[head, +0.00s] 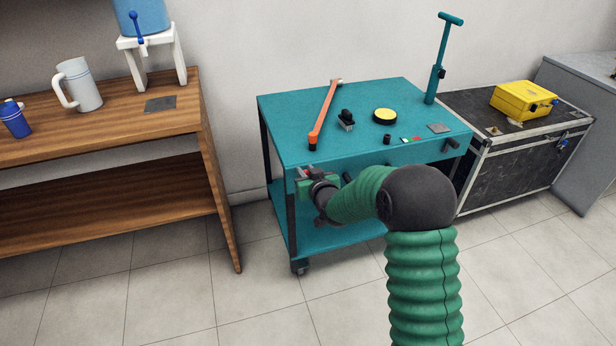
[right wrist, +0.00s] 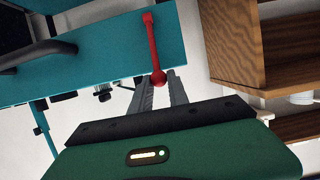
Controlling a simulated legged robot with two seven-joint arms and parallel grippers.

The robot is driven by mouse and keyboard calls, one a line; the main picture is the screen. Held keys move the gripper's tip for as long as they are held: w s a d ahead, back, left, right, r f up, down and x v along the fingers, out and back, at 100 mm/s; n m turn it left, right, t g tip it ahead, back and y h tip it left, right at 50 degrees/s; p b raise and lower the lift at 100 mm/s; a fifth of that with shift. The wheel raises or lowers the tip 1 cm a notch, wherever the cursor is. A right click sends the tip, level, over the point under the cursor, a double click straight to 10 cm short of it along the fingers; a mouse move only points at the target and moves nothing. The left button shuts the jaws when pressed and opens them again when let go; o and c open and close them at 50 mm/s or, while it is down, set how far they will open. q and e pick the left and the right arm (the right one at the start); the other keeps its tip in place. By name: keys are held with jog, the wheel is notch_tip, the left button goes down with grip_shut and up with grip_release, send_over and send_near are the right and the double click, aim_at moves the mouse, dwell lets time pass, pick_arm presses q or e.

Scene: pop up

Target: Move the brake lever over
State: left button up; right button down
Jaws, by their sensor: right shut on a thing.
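The brake lever (right wrist: 151,45) is a thin red bar with a round knob at each end, against a teal face of the cart in the right wrist view. In the head view only a small red part of it (head: 308,172) shows beside my gripper, at the cart's front left. My right gripper (right wrist: 162,82) is shut on the lever's near knob, with the grey fingers on either side of it. In the head view my right gripper (head: 306,182) is small and partly hides the lever. My left gripper is in neither view.
The teal cart (head: 285,112) carries an orange-handled tool (head: 325,112), a yellow round tin (head: 385,116) and a teal pump (head: 437,75). A wooden bench (head: 190,115) stands left, a black case (head: 520,160) right. The tiled floor in front is open.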

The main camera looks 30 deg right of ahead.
jog(key=shift+w+d+r, duration=0.1)
jog(key=shift+w+r, duration=0.05)
jog(key=shift+w, duration=0.1)
jog(key=shift+w+d+r, duration=0.15)
jog(key=shift+w+r, duration=0.05)
jog(key=shift+w, duration=0.55)
jog(key=c, duration=1.2)
grip_release()
